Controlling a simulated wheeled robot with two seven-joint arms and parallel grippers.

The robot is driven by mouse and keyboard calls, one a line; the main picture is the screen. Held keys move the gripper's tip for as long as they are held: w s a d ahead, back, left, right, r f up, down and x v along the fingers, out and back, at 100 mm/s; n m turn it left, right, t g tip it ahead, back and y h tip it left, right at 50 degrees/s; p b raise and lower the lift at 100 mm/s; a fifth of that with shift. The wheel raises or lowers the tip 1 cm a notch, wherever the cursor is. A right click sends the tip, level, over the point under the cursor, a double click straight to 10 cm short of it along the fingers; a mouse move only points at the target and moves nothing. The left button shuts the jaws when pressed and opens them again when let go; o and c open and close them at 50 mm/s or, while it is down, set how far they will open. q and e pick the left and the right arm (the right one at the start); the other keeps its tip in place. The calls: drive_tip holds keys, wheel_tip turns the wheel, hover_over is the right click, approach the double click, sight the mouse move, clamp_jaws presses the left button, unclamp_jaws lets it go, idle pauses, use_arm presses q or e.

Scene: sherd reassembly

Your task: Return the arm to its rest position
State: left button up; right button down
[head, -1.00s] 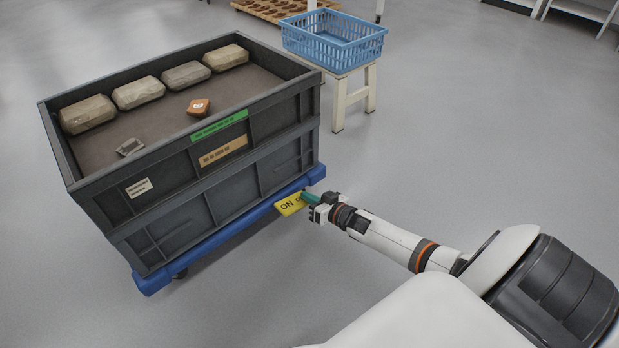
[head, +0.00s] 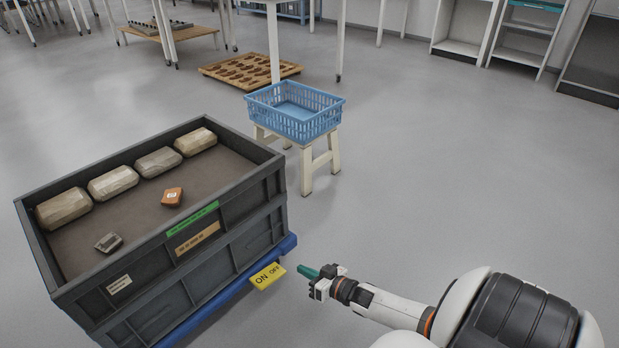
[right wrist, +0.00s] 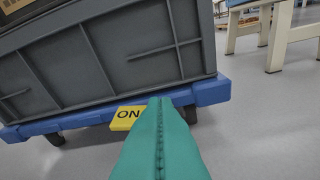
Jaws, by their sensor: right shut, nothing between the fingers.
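My right arm comes in from the lower right in the head view. Its gripper (head: 312,273) has teal fingers that are shut and empty, a little to the right of the yellow ON/OFF pedal (head: 268,275) and apart from it. In the right wrist view the shut teal fingers (right wrist: 160,125) fill the lower middle, and the pedal (right wrist: 126,118) shows partly hidden behind them. The pedal sticks out from the blue dolly (head: 228,296) under the grey crate (head: 245,203). My left gripper is not in view.
The crate holds several stone-like blocks (head: 113,182), an orange-brown piece (head: 172,196) and a small grey piece (head: 108,242). A blue basket (head: 296,125) stands on a white stool (head: 307,176) behind it. A wooden tray of sherds (head: 250,85) lies farther back. The floor at right is clear.

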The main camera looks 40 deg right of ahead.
drive_tip(key=shift+s+d+r, duration=0.1)
drive_tip(key=shift+s, duration=0.5)
